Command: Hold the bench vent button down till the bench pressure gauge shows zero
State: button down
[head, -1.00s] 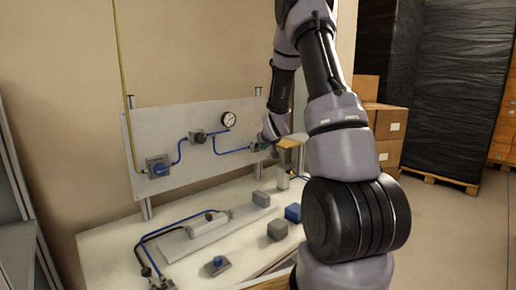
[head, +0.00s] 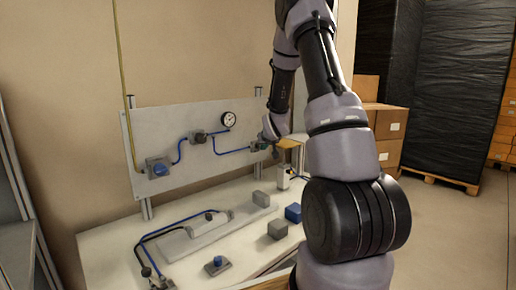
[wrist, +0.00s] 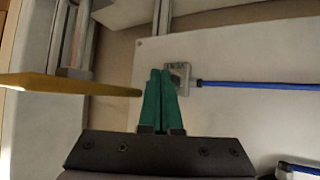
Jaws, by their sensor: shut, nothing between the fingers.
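The pressure gauge (head: 228,119) is a round white dial at the top of the grey panel (head: 190,130). It is too small for me to read its needle with certainty. A blue hose runs right to a small grey fitting (wrist: 178,68) on the panel. My gripper (head: 261,147) is at this fitting, at the panel's right end. In the wrist view its green fingers (wrist: 160,76) are shut together and their tips overlap the fitting. The fingers hide part of it, so I cannot see a button there or tell whether they touch it.
A yellow plate (wrist: 65,84) juts in close to the fingers from the left of the wrist view. A blue knob (head: 160,169) sits at the panel's left. The bench (head: 110,245) holds a cylinder, several small blocks and a grey box with a blue button (head: 218,261).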

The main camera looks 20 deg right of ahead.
jog(key=shift+w+a, duration=0.15)
jog(key=shift+w, duration=0.25)
jog(key=shift+w+a, duration=0.1)
jog(key=shift+w, duration=0.25)
dwell(1.8)
dwell(2.2)
jog(key=shift+s+d, duration=0.25)
jog(key=shift+s, duration=0.5)
jog(key=shift+s+d, duration=0.35)
jog(key=shift+s, duration=0.45)
jog(key=shift+s+d, duration=0.3)
jog(key=shift+s, duration=0.5)
jog(key=shift+s+d, duration=0.35)
jog(key=shift+s, duration=0.45)
